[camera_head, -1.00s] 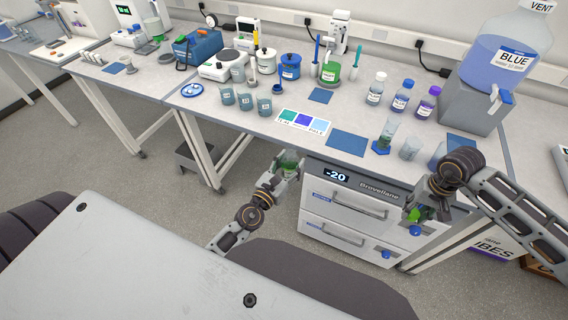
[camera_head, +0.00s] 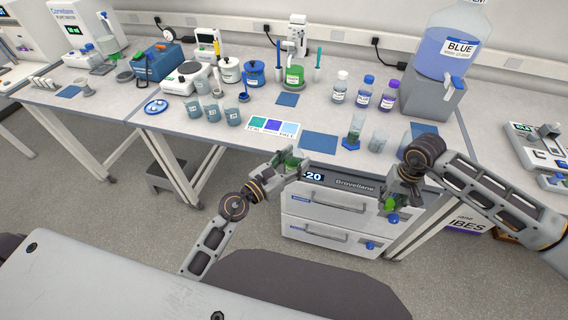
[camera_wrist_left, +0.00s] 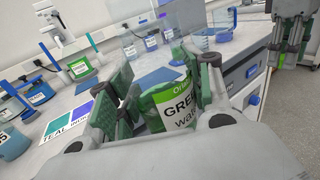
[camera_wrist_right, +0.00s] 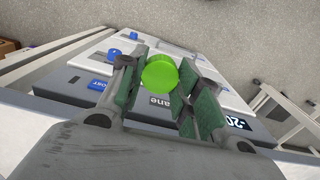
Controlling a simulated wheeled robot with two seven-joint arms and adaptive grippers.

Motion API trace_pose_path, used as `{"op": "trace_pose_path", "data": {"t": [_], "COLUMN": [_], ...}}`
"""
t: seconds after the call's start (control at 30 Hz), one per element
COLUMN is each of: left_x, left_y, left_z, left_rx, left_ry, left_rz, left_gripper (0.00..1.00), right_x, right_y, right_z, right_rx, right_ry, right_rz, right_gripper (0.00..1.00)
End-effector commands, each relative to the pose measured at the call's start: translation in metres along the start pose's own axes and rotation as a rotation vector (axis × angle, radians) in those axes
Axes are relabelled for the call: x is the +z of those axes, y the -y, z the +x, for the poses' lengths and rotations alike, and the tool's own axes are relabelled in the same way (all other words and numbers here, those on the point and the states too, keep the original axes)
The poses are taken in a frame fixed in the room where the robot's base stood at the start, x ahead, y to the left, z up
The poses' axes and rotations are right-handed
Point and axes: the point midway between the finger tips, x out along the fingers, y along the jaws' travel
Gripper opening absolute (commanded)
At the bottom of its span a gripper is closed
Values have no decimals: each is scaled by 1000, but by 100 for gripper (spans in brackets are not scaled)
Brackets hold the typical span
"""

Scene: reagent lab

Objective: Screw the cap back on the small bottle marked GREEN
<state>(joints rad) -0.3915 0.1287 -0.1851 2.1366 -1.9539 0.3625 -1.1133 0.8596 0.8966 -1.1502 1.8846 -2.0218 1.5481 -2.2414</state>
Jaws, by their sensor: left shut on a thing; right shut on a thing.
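The small bottle marked GREEN (camera_wrist_left: 172,103) is held between the fingers of my left gripper (camera_wrist_left: 150,95), its green label facing the left wrist camera. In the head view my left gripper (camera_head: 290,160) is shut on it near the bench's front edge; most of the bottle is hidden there. My right gripper (camera_head: 390,199) is shut on the bright green cap (camera_wrist_right: 160,73), which shows between its fingertips in the right wrist view. The cap is apart from the bottle, to its right and in front of the drawer unit. The bottle's mouth is not clear.
The bench (camera_head: 240,144) holds a colour card (camera_head: 274,127), blue mats, several beakers (camera_head: 211,111) and three capped bottles (camera_head: 364,92). A large BLUE container (camera_head: 455,48) stands at the back right. A drawer unit (camera_head: 325,219) is below the bench edge.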

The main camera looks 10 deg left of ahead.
Motion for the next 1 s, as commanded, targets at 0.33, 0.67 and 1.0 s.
{"op": "trace_pose_path", "data": {"t": [0.33,0.67,1.0], "left_x": [20,23,23], "left_y": [23,27,27], "left_z": [17,20,20], "left_rx": [-124,-145,-144], "left_ry": [0,-1,-1], "left_rz": [1,1,1], "left_gripper": [7,7,7], "right_x": [0,0,-3], "right_y": [0,0,0], "right_z": [0,0,-4], "right_rx": [0,0,0], "right_ry": [0,0,-1], "right_rz": [0,0,0], "right_gripper": [23,23,23]}}
